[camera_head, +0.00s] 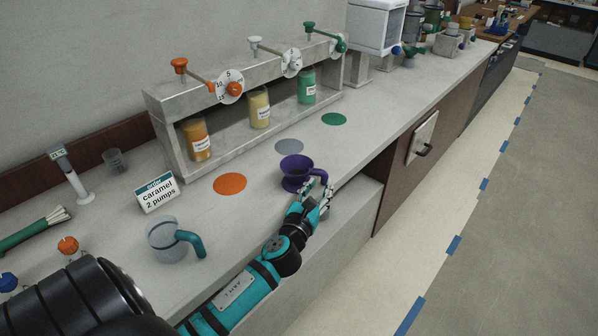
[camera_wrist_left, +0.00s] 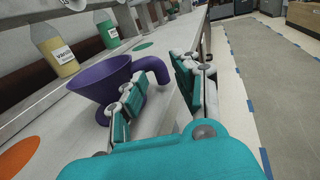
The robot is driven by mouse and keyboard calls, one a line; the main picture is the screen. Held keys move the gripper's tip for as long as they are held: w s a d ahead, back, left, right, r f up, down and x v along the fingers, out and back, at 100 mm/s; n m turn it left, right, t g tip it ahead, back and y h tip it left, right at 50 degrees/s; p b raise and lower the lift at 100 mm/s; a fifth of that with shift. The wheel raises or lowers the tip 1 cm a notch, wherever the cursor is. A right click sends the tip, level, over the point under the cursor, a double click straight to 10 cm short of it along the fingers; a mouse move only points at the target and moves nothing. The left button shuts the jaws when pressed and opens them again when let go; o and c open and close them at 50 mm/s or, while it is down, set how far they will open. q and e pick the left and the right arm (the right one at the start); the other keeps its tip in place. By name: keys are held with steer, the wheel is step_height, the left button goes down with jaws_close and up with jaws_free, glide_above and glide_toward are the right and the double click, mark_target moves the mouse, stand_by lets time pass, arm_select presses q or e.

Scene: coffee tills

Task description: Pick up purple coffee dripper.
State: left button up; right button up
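The purple coffee dripper (camera_head: 292,172) stands upright on the counter, between the orange and grey discs and the front edge. Its curved handle points right, toward the edge. In the left wrist view the dripper (camera_wrist_left: 98,84) shows its wide cone and its handle (camera_wrist_left: 157,68). My left gripper (camera_head: 318,194) is at the handle side of the dripper. In the left wrist view the gripper (camera_wrist_left: 157,76) is open, with the handle at the gap between its fingertips. I cannot tell whether a finger touches the dripper. My right gripper is not in view.
A syrup rack (camera_head: 245,120) with orange, yellow and green bottles stands behind. A clear pitcher with a teal handle (camera_head: 165,240) and a caramel order sign (camera_head: 156,192) are to the left. An orange disc (camera_head: 230,184) and a grey disc (camera_head: 289,146) lie on the counter.

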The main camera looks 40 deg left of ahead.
mark_target(323, 178)
arm_select(q)
steer(key=x, duration=0.5)
steer(key=shift+w+a+f, duration=0.1)
steer(key=shift+a+f, duration=0.1)
steer(key=shift+f, duration=0.05)
jaws_close()
